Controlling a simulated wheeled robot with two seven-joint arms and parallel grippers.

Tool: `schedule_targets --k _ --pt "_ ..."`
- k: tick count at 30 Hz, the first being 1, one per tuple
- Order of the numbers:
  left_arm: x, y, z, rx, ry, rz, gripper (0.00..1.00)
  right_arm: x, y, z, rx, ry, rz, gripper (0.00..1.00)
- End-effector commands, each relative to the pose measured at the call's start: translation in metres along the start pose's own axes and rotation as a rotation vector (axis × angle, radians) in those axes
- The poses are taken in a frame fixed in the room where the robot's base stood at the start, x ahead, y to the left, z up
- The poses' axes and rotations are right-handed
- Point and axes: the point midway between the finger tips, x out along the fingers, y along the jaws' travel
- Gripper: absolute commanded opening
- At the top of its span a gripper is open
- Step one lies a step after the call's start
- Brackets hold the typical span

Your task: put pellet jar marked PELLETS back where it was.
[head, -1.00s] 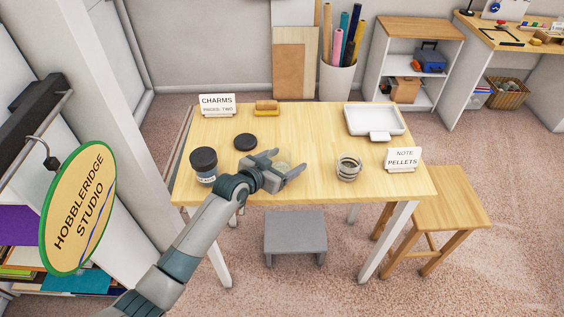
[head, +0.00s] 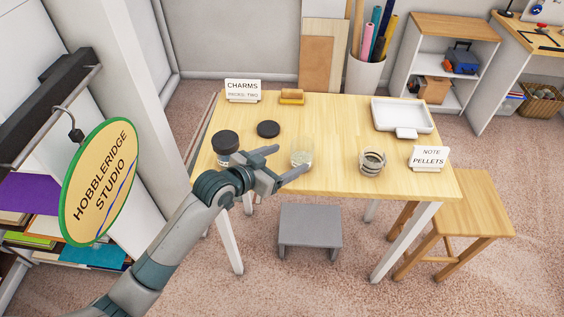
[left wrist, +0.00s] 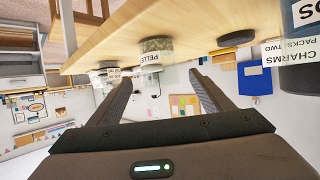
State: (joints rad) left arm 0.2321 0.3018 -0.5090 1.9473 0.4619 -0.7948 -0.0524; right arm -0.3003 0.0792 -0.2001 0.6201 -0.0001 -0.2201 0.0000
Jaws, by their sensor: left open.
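The pellet jar, clear with a white label reading "PELLE…" in the left wrist view (left wrist: 155,46), stands uncapped on the table (head: 330,184). In the head view it is the clear jar (head: 302,152) near the table's middle. My left gripper (head: 288,162) is open at the table's near side, its fingers pointing toward the jar. In the left wrist view the jar shows beyond the fingertips (left wrist: 158,82), apart from them. My right gripper is out of view.
A second open glass jar (head: 372,162) stands right of the pellet jar. A dark-lidded jar (head: 226,142) stands close behind my left gripper. A black lid (head: 268,129), a CHARMS sign (head: 243,90), a brush-like block (head: 291,97) and a white tray (head: 402,115) lie farther back.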

Motion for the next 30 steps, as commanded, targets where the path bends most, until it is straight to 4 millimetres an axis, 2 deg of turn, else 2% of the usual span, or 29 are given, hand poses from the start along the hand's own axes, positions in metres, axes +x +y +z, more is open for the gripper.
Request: schedule_targets --k 7,30 --pt "-0.0115 0.0001 0.0003 0.001 -0.001 0.000 0.73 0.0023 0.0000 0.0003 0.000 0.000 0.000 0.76" --pt "-0.0113 0.0004 -0.0002 0.001 0.000 0.000 0.73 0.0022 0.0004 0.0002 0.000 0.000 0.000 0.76"
